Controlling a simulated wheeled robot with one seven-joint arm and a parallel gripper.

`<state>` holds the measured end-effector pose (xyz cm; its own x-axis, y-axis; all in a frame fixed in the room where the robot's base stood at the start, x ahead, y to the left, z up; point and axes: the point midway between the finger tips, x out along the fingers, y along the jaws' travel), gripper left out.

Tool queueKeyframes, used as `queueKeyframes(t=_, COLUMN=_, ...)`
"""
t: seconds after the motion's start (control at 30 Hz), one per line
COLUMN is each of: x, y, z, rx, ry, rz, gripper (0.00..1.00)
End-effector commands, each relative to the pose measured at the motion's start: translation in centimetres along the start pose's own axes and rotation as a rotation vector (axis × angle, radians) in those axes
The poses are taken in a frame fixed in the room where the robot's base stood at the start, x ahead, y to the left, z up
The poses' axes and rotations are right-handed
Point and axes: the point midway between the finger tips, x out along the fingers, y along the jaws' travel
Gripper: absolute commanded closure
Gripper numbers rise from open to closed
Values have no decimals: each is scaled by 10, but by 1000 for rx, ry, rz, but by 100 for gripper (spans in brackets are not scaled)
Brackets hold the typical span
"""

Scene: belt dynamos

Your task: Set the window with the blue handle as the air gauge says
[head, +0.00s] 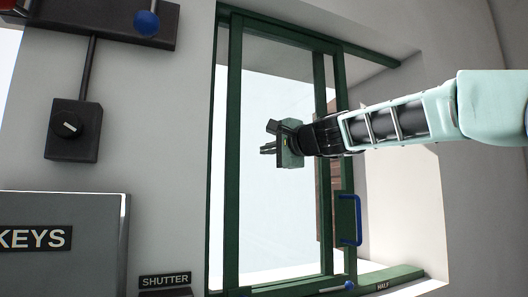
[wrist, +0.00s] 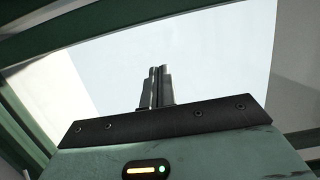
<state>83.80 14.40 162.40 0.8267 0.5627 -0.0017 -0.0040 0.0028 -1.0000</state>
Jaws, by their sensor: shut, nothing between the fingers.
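The window (head: 232,150) has a green frame and stands in the wall at the middle of the head view. Its upright blue handle (head: 357,220) is on a green plate at the right side of the sash. A label reading HALF (head: 383,286) is on the green sill, right of the handle's foot. My gripper (head: 268,148) is shut and empty, up and left of the handle and apart from it, in front of the pane. In the wrist view its closed fingers (wrist: 157,86) point toward bright glass or sky. I cannot make out an air gauge in either view.
A blue-knobbed stay (head: 348,285) lies at the window's lower edge. A grey KEYS box (head: 60,265), a SHUTTER label (head: 165,281), a black box with a round knob (head: 70,125) and a blue ball (head: 146,23) are on the left. The wall between them and the window is clear.

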Motion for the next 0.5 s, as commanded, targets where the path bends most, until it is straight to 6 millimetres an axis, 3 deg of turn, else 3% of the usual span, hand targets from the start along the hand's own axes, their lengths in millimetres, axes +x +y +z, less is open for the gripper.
queueKeyframes(t=0.3, x=-59, y=4, z=1, rx=-3, ry=2, rz=-4, gripper=100)
queueKeyframes(t=0.5, x=-85, y=2, z=0, rx=-3, ry=2, rz=-3, gripper=100)
